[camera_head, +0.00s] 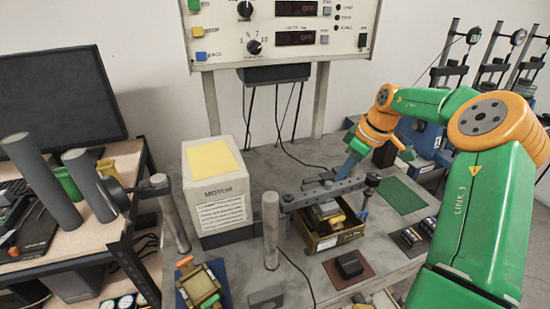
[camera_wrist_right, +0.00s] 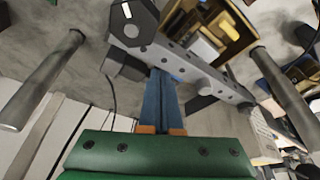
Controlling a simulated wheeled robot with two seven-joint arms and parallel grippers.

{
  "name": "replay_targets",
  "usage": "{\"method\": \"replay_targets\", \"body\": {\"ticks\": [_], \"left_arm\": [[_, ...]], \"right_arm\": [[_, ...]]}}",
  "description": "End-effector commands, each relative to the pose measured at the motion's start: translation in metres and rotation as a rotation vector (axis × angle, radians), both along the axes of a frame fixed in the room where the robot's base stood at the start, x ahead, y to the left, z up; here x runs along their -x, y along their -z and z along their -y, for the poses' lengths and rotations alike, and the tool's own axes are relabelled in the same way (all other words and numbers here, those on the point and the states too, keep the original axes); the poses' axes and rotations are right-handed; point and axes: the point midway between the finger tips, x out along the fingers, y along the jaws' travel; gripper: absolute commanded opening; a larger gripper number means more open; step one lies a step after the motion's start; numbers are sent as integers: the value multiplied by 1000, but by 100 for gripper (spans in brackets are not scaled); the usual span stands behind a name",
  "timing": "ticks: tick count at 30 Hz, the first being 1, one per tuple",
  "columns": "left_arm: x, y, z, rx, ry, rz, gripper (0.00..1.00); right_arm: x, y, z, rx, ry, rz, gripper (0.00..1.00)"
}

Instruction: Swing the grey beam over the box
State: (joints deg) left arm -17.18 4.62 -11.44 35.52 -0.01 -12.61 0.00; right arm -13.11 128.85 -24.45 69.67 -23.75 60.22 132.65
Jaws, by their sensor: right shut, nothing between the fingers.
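The grey beam (camera_head: 322,193) is a dark bar with a row of holes, lying across the back part of the open brass-coloured box (camera_head: 335,238) in the head view. In the right wrist view the beam (camera_wrist_right: 195,67) runs diagonally and overlaps the near edge of the box (camera_wrist_right: 238,25). My right gripper (camera_head: 346,170) has blue fingers, shut and empty, at the beam's far side. In the right wrist view the fingers (camera_wrist_right: 160,98) reach the beam's side; whether they touch it I cannot tell. My left gripper is out of view.
A grey post (camera_head: 270,230) stands at the beam's left end. The white motor block (camera_head: 215,190) is left of it. A small dark block (camera_head: 349,265) lies on a brown mat in front of the box. A green mat (camera_head: 397,196) lies clear to the right.

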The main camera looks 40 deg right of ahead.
Motion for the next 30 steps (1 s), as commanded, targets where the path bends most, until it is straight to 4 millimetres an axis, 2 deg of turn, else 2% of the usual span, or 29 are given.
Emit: {"method": "replay_targets", "body": {"ticks": [24,30], "left_arm": [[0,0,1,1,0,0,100],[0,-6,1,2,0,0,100]], "right_arm": [[5,1,-2,-3,-1,-7,0],[8,0,2,-5,1,-7,0]]}}
